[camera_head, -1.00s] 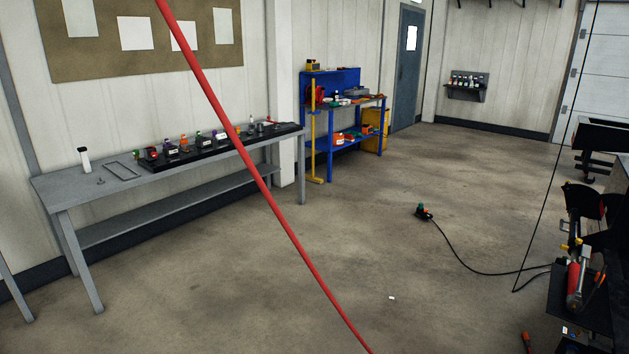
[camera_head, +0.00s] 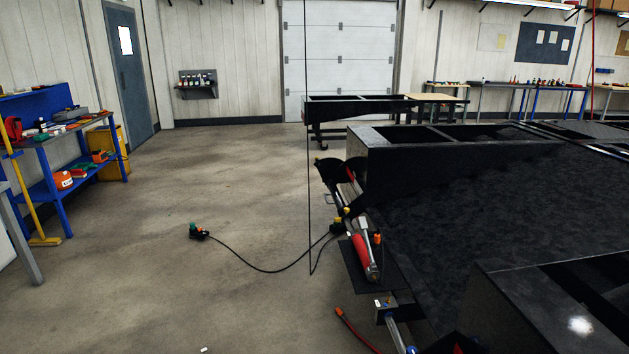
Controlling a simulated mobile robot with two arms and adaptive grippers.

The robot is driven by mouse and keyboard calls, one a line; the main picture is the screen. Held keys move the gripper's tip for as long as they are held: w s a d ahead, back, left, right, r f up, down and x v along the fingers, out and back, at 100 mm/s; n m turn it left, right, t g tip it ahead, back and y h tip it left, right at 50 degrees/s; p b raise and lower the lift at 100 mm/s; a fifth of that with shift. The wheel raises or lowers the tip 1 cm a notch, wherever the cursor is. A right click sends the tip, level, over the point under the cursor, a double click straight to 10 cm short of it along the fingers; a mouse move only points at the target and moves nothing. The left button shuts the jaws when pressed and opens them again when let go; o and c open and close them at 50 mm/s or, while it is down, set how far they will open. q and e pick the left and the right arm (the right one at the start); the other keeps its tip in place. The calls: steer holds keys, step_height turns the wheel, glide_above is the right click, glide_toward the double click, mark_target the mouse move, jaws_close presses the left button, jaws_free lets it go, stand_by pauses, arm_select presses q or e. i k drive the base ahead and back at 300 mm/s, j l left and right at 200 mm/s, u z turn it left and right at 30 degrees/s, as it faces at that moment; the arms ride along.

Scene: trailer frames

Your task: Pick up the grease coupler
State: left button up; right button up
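I cannot make out a grease coupler for certain. A red and silver tool (camera_head: 362,250), like a grease gun, lies on a dark plate at the front of the black trailer frame (camera_head: 430,148). A red hose or rod (camera_head: 352,325) with an orange end lies below it, near the bottom edge. A dark device with a green and orange top (camera_head: 198,232) sits on the floor, with a black cable running to the trailer frame. Neither of my grippers is in view.
A blue workbench (camera_head: 65,185) with tools stands at the left. Another trailer frame (camera_head: 355,108) and a roller door (camera_head: 338,60) are at the back. A thin black line hangs beside the near frame. The concrete floor (camera_head: 190,175) left of it is mostly clear.

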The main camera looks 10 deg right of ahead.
mark_target(376, 238)
steer(key=i+j+z, duration=0.85)
steer(key=j+z, duration=0.2)
